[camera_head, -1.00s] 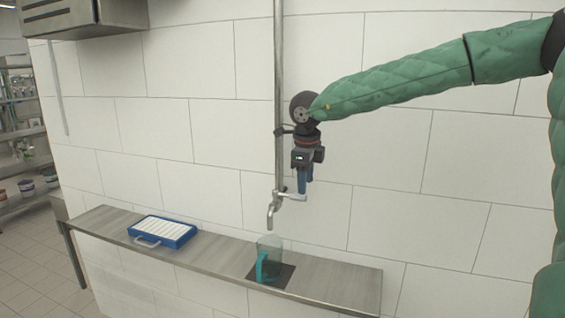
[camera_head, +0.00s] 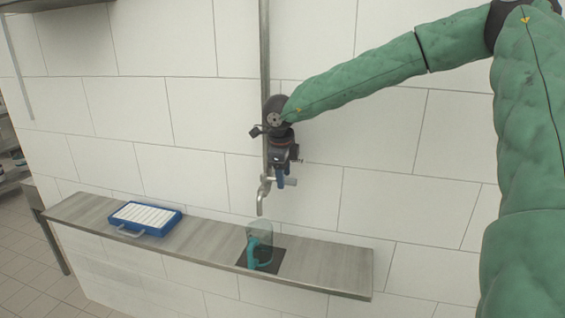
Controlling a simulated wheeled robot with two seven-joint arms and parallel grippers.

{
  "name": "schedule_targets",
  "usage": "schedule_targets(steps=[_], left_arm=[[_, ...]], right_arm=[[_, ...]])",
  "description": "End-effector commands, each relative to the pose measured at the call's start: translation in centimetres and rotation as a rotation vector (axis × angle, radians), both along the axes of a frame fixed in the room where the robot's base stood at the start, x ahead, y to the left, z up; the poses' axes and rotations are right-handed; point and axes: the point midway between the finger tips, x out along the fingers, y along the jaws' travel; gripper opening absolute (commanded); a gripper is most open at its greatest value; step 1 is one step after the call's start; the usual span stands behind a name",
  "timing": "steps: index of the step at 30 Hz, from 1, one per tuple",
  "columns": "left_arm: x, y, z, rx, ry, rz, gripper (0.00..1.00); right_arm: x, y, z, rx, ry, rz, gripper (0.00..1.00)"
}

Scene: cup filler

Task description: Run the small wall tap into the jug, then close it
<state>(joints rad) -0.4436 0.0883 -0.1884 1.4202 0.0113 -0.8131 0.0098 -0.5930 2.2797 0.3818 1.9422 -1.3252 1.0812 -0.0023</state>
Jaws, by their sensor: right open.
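The small wall tap (camera_head: 261,200) hangs at the lower end of a vertical pipe on the tiled wall. Its short lever (camera_head: 288,181) sticks out to the right. The jug (camera_head: 259,242), clear with a teal handle, stands upright on a dark mat on the shelf, below the spout. No stream of water is visible between them. My left gripper is not in view.
The dark mat (camera_head: 276,268) lies on the narrow metal shelf (camera_head: 325,262). A blue tray with white slats (camera_head: 145,217) lies on the shelf's left part. The vertical pipe (camera_head: 264,60) runs up close behind my right wrist. Shelving stands at the far left.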

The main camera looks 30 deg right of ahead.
Motion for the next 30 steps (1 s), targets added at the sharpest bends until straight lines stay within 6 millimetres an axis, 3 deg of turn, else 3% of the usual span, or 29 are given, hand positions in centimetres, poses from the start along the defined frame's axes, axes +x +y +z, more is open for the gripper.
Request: schedule_targets(steps=[12, 19, 30], left_arm=[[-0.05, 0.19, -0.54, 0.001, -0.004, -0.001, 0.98], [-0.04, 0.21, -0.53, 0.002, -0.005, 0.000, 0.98], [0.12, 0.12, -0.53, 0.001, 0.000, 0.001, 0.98]], right_arm=[[0.05, -0.07, -0.62, 0.001, 0.001, 0.000, 0.47], [0.05, -0.06, -0.59, 0.001, 0.001, 0.000, 0.02], [0.04, 0.01, -0.70, 0.000, 0.000, -0.012, 0.00]])
